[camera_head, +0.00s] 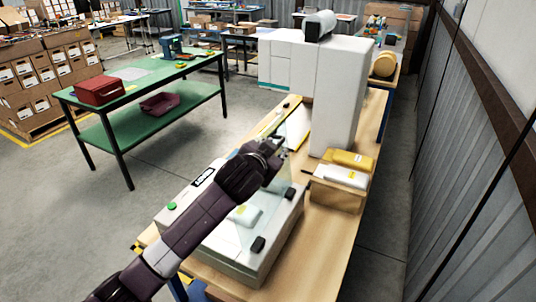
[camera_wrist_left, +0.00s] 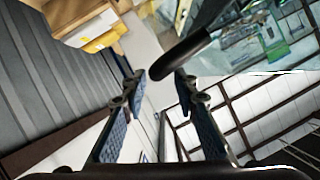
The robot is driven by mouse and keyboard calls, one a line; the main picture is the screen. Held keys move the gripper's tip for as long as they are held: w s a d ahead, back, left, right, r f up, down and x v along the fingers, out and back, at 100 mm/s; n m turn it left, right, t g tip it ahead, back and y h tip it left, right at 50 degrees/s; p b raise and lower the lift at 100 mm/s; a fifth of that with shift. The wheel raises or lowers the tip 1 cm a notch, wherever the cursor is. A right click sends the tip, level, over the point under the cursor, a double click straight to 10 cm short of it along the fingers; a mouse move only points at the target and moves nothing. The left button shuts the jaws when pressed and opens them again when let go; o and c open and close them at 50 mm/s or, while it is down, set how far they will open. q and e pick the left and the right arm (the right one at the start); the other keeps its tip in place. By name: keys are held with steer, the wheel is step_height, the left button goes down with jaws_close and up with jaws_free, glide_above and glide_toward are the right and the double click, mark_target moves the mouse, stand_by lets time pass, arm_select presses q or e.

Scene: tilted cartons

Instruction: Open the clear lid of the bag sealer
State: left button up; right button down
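The bag sealer (camera_head: 222,262) is a white box with a green button and a dark display, on the wooden bench. Its clear lid (camera_head: 272,205) is see-through and appears tilted up from the box, with two black blocks along the box's right side; its exact angle is hard to tell. My left gripper (camera_head: 284,143) is at the lid's upper part. In the left wrist view my left gripper (camera_wrist_left: 158,78) has its fingers apart, with a rounded black handle (camera_wrist_left: 180,58) across the right fingertip. Contact is unclear. My right gripper is not in view.
A tall white machine (camera_head: 335,95) stands behind the sealer. A wooden box (camera_head: 335,196) with yellow and white packs sits at its right. A green table (camera_head: 150,78) with a red box (camera_head: 99,91) is at the left. A corrugated wall (camera_head: 470,160) is at the right.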

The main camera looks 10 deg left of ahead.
arm_select(q)
steer(key=v, duration=0.8)
steer(key=shift+s, duration=0.2)
steer(key=shift+a, duration=0.1)
